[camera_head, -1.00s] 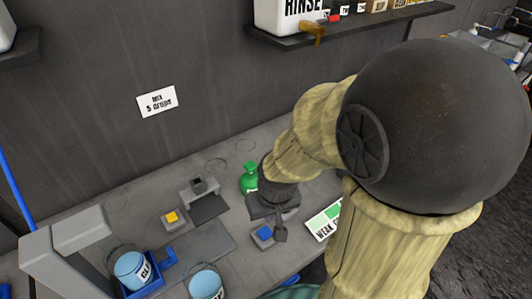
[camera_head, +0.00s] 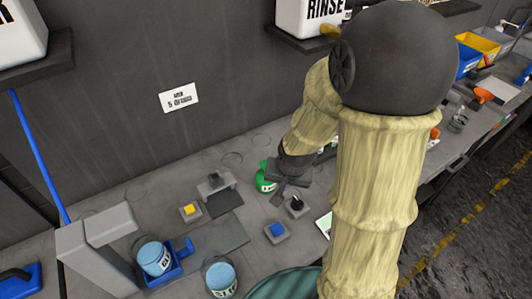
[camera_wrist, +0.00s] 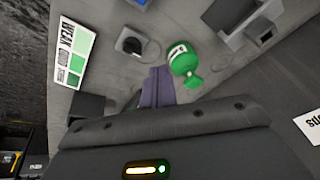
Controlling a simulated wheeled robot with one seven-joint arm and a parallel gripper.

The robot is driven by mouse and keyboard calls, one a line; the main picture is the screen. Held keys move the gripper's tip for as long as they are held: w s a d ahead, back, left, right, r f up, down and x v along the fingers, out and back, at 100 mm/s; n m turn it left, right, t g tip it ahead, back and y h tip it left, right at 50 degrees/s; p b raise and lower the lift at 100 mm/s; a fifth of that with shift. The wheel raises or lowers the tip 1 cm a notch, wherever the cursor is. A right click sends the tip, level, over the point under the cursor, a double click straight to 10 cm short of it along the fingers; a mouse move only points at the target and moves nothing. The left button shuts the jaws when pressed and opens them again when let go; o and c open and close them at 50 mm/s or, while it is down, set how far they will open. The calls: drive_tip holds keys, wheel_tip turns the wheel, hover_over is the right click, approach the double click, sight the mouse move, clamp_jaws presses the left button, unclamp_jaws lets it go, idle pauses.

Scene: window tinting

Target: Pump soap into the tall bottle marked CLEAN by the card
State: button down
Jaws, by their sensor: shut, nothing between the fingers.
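A round green bottle (camera_head: 265,178) with a white label stands on the bench, partly behind my gripper (camera_head: 290,174). In the wrist view my gripper (camera_wrist: 157,88) is shut and empty, with the green bottle (camera_wrist: 181,60) just right of the fingertips. I cannot tell whether they touch, and the bottle's label is unreadable. A card reading MIX 5 DROPS (camera_head: 178,97) is on the wall. A pale blue container (camera_head: 154,258), its label partly hidden, sits in a blue holder. Another labelled pale blue container (camera_head: 221,279) stands to its right. No tall bottle plainly marked CLEAN can be made out.
A grey block with a black knob (camera_head: 296,205) and a blue-button block (camera_head: 277,232) stand near my gripper. A yellow-button block (camera_head: 190,211) and a grey stand (camera_head: 215,183) are left. A green-shaded card (camera_wrist: 74,55) lies on the bench. A RINSE container (camera_head: 305,18) sits on a shelf.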

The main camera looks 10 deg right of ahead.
drive_tip(key=w+r+m+t+y+p, duration=0.2)
drive_tip(key=w+m+p, duration=0.4)
drive_tip(key=m+p, duration=0.2)
drive_tip(key=w+r+m+t+y+p, duration=0.2)
drive_tip(key=w+r+m+p, duration=0.1)
drive_tip(key=w+m+p, duration=0.4)
drive_tip(key=shift+w+a+r+m+y+p, duration=0.35)
drive_tip(key=shift+m+p, duration=0.1)
drive_tip(key=shift+m, duration=0.25)
drive_tip(key=shift+f, duration=0.1)
wheel_tip(320, 180, down, 7)
drive_tip(key=b, duration=0.7)
drive_tip(key=shift+s, duration=0.1)
drive_tip(key=shift+f+b, duration=0.5)
drive_tip(key=shift+f, duration=0.4)
drive_tip(key=shift+f, duration=0.1)
drive_tip(key=shift+f, duration=0.3)
